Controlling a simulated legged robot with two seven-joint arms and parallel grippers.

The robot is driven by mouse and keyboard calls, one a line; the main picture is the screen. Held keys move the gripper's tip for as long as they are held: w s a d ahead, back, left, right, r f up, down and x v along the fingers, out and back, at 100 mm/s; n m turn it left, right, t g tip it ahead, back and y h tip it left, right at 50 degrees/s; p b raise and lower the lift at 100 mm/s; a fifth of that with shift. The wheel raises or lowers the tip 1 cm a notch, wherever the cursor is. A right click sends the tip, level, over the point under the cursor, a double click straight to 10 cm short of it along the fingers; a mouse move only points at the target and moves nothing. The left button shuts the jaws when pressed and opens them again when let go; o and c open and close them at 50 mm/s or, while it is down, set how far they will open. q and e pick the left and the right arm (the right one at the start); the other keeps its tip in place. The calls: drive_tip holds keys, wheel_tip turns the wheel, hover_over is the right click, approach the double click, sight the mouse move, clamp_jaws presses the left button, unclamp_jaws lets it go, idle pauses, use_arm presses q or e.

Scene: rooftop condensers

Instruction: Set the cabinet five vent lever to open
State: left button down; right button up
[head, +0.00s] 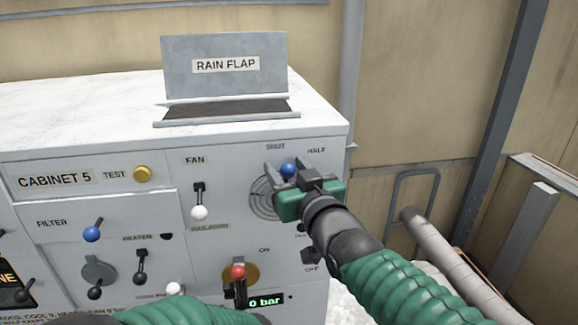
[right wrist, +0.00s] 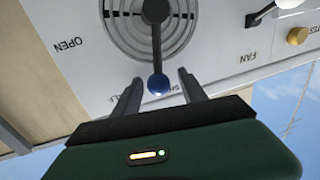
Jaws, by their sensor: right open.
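Cabinet 5 (head: 330,185) is a white unit with a control panel. Its vent lever (head: 289,170) has a blue knob and a dark stem over a round vent grille (head: 262,198). The knob points between the SHUT and HALF labels. My right gripper (head: 290,172) is open at the knob. In the right wrist view, the blue knob (right wrist: 158,84) sits between the two fingers (right wrist: 159,84), with a gap on each side. The OPEN label (right wrist: 70,44) is clear there; the other labels are partly hidden by the fingers. My left gripper is out of view.
Nearby are a white-knobbed fan lever (head: 199,212), a blue-knobbed filter lever (head: 92,233), a red-knobbed lever (head: 238,271) and a yellow test button (head: 142,174). A raised rain flap (head: 225,80) stands on top. A pipe (head: 440,250) lies at right.

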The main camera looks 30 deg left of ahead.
drive_tip(key=shift+d, duration=0.55)
drive_tip(key=c, duration=0.4)
drive_tip(key=shift+s+a, duration=0.1)
drive_tip(key=shift+a, duration=0.1)
clamp_jaws()
drive_tip(key=shift+s+a, duration=0.1)
drive_tip(key=shift+f, duration=0.15)
